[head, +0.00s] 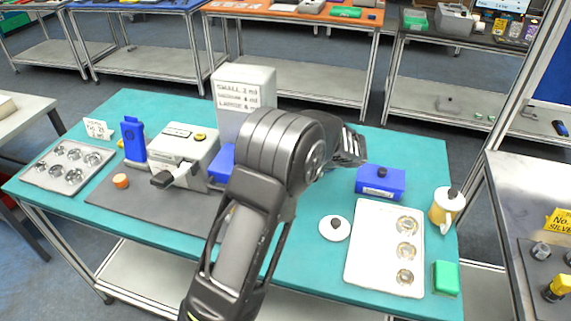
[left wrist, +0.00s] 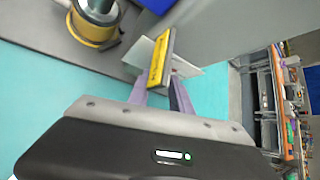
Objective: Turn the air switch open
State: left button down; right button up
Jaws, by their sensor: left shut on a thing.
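My left gripper (left wrist: 162,92) is low in the left wrist view, its fingers close together on a flat piece with a yellow, dark-edged face (left wrist: 158,62) and a pale plate behind it. I cannot tell surely whether this piece is the air switch. No right gripper shows.
The teal table (head: 128,106) holds a grey machine (head: 184,148), a white sign box (head: 243,92), a blue box (head: 380,182), a blue bottle (head: 133,140), a white tray (head: 372,240) and a yellow-white jug (head: 446,206). My arm covers the table's middle.

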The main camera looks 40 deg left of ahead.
pick_arm(q)
jog(key=g, duration=0.1)
jog(key=m+g+h, duration=0.1)
jog(key=m+g, duration=0.1)
jog(key=shift+w+a+g, duration=0.1)
jog(key=shift+w+g, duration=0.15)
jog(key=shift+g, duration=0.05)
jog(key=shift+h, duration=0.3)
jog(key=c, duration=1.2)
grip_release()
jog(key=shift+r, duration=0.2)
